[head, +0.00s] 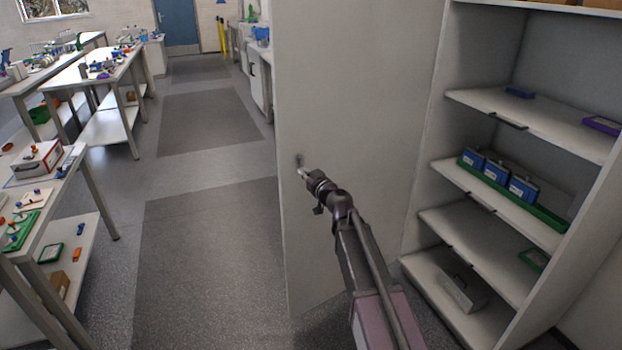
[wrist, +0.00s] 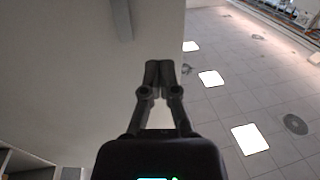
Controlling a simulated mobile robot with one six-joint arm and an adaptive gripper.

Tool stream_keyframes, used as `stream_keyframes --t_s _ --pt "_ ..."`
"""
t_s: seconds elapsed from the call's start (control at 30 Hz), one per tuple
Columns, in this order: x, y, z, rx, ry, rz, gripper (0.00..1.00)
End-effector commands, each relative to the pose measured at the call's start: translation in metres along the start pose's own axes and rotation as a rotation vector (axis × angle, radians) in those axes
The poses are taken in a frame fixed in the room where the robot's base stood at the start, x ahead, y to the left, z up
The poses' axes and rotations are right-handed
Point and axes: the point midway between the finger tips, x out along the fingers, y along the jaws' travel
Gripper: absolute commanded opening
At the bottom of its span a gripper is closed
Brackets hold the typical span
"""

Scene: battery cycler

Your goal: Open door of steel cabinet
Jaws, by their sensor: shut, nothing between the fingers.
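The steel cabinet (head: 408,236) stands at the right in the head view with its shelves in plain sight. Its pale door (head: 350,90) stands wide open, swung out to the left, with its inner face towards me. My gripper (head: 303,174) is shut and empty. It is at the door's inner face, near the free edge and a small dark latch (head: 299,159). I cannot tell if the fingertips touch the door. In the wrist view the shut fingers (wrist: 160,68) are by the edge of the door (wrist: 65,80). The outer handle is hidden.
Cabinet shelves hold a green tray (head: 553,219) with blue boxes and a grey box (head: 463,291) low down. Workbenches (head: 75,75) with small items line the left. The aisle floor (head: 200,240) left of the door is clear, up to a blue door (head: 177,20).

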Motion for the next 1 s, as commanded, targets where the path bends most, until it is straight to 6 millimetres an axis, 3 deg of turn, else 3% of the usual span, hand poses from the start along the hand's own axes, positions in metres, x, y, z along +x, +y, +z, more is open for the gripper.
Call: stream_keyframes --t_s 0.2,0.43,0.7,1.0 --pt "0.038 0.001 0.0 0.0 0.0 -0.001 0.0" --pt "0.064 0.0 0.0 0.0 0.0 0.0 0.0" --pt "0.074 0.0 0.0 0.0 0.0 0.0 0.0" --pt "0.072 0.004 0.0 0.0 0.0 0.002 0.0"
